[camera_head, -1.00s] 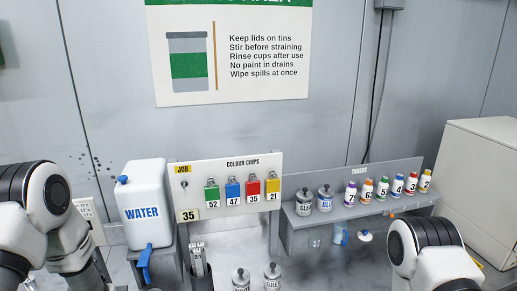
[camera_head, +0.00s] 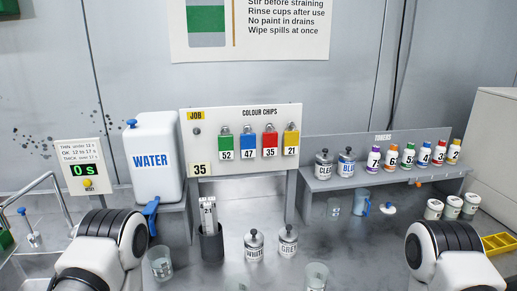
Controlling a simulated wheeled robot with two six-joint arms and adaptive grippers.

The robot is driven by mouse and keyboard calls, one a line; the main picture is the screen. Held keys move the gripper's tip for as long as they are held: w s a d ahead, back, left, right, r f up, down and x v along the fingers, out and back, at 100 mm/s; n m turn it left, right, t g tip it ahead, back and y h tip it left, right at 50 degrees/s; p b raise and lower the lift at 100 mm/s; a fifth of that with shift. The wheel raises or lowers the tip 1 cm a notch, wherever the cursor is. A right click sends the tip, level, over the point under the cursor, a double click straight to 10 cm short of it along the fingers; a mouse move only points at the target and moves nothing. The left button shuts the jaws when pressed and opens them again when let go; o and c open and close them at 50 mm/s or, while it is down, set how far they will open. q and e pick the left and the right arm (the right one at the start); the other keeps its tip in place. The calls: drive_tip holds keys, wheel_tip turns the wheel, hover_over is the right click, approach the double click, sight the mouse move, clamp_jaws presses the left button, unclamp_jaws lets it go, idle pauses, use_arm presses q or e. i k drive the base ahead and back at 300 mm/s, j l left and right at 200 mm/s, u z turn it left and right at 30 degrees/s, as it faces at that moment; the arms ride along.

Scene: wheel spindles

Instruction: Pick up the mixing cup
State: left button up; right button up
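Several clear cups stand on the grey bench, and I cannot tell which is the mixing cup. One clear cup (camera_head: 316,276) is at the bottom centre, partly cut by the picture edge. Another clear cup (camera_head: 161,263) stands right of my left arm, below the water jug. A third clear vessel (camera_head: 334,208) stands under the toner shelf, beside a blue-handled jug (camera_head: 361,203). My arms reach in at the lower left and lower right. Both grippers are outside the picture, so their fingers and anything in them are hidden.
A white water container (camera_head: 155,160) with a blue tap stands at left. A dark holder (camera_head: 211,244) with strips and the WHITE (camera_head: 254,247) and GREY (camera_head: 288,241) tins stand mid-bench. The toner shelf (camera_head: 385,178) overhangs at right. Bare bench lies right of centre.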

sight(159, 257)
drive_tip(key=u, duration=1.2)
